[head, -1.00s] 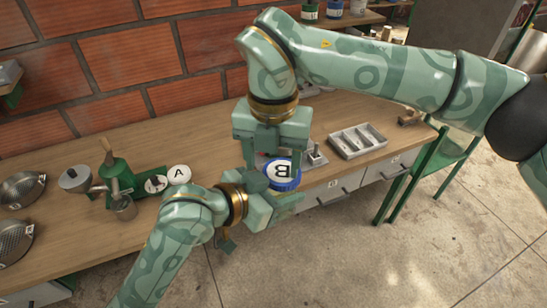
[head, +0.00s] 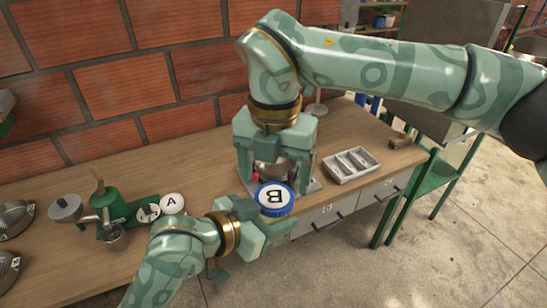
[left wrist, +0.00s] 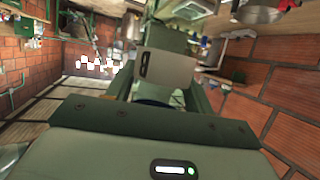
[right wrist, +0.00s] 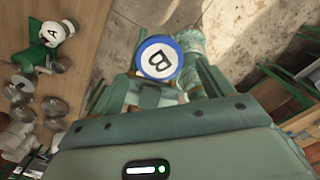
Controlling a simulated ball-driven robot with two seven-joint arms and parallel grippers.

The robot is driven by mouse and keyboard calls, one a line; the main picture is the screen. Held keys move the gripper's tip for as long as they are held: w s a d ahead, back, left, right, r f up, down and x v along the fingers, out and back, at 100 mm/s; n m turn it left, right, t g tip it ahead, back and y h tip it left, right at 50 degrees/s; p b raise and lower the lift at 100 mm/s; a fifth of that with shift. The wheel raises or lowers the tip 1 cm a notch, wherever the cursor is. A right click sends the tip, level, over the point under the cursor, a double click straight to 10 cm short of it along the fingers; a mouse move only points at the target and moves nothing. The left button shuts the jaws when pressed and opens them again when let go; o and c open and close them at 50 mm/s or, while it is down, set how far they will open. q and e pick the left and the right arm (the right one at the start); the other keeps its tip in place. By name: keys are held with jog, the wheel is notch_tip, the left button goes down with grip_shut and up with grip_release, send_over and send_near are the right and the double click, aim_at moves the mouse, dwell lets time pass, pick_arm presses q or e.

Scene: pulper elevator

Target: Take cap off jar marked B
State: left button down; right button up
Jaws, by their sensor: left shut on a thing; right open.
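The jar marked B shows as a blue cap with a white top and a black B (head: 275,197), above the bench's front edge. The cap also shows in the right wrist view (right wrist: 158,60). My left gripper (head: 262,222) is shut on the jar below the cap; the jar's body is mostly hidden. My right gripper (head: 277,180) is open and points down, just behind and above the cap. In the right wrist view the cap lies between its fingers, apart from them as far as I can tell. In the left wrist view a dark blue edge shows between the fingers.
A jar with a white lid marked A (head: 171,203) stands left, beside a green hand mill (head: 112,205). A metal bowl (head: 272,172) stands behind my right gripper. A grey divided tray (head: 351,164) lies on the right of the bench (head: 215,160). Open floor is in front.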

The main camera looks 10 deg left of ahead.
aim_at(275, 196)
jog(key=shift+f, duration=1.9)
jog(key=c, duration=1)
jog(key=n, duration=0.3)
jog(key=o, duration=1.1)
